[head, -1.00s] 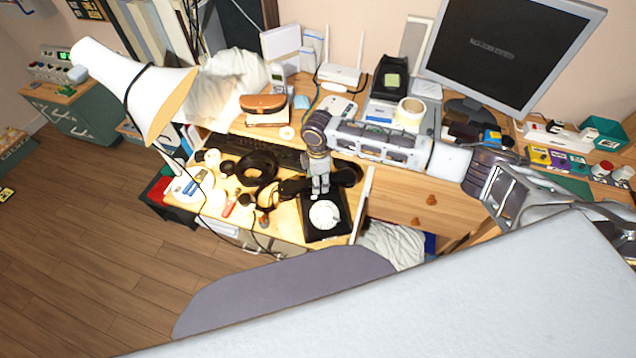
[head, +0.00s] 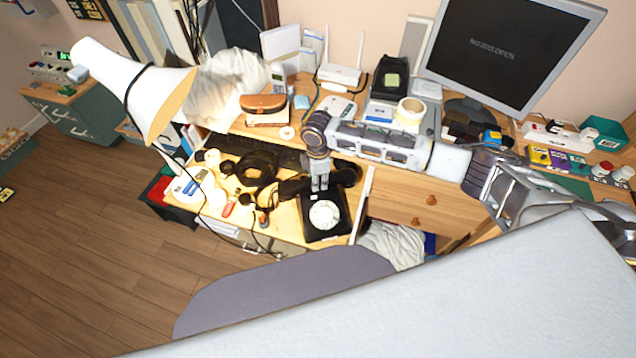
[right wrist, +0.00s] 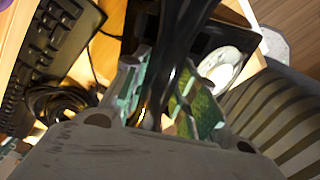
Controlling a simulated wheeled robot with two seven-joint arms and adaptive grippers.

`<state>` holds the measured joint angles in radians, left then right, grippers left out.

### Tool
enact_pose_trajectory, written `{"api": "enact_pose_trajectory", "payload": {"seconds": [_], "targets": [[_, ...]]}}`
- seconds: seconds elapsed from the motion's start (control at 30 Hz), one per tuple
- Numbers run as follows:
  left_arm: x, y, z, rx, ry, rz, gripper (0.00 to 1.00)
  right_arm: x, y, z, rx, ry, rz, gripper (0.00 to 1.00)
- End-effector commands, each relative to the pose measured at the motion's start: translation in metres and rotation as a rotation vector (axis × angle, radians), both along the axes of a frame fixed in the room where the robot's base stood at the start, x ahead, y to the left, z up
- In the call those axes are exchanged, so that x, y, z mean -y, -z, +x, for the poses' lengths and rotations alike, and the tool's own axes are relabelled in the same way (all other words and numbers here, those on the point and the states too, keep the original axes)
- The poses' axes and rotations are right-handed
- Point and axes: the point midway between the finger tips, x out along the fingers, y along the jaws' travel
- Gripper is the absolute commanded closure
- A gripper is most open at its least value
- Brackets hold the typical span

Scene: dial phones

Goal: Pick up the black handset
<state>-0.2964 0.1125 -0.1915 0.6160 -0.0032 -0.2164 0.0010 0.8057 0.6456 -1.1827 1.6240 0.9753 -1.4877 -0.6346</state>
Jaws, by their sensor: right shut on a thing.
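The black handset (head: 346,173) lies crosswise above the back of the black dial phone (head: 312,231) with its white dial, in the pulled-out drawer or tray of the desk. My right gripper (head: 320,187) points down from above and is shut on the handset's middle. In the right wrist view the handset (right wrist: 186,38) runs between the green-padded fingers of my right gripper (right wrist: 164,100). The phone's white dial (right wrist: 222,68) shows to the right there. Whether the handset is clear of the phone body is hard to tell. My left gripper is not in view.
A coiled black cable (head: 258,168), a keyboard (head: 262,148) and several small items crowd the surface left of the phone. A white lamp (head: 130,88) leans over the left. A tape roll (head: 410,110), router (head: 340,75) and monitor (head: 512,50) stand behind my right arm.

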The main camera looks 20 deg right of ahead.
Motion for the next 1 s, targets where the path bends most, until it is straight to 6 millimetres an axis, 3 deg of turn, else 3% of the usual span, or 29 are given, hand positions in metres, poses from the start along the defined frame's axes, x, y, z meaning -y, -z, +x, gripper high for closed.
{"api": "enact_pose_trajectory", "payload": {"seconds": [0.47,1.0], "targets": [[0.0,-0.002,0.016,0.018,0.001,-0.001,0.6,0.0,-0.013,0.001,0.002,0.001,0.001,1.0],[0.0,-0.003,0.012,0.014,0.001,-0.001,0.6,0.0,-0.085,0.001,0.003,0.0,0.001,1.0]]}}
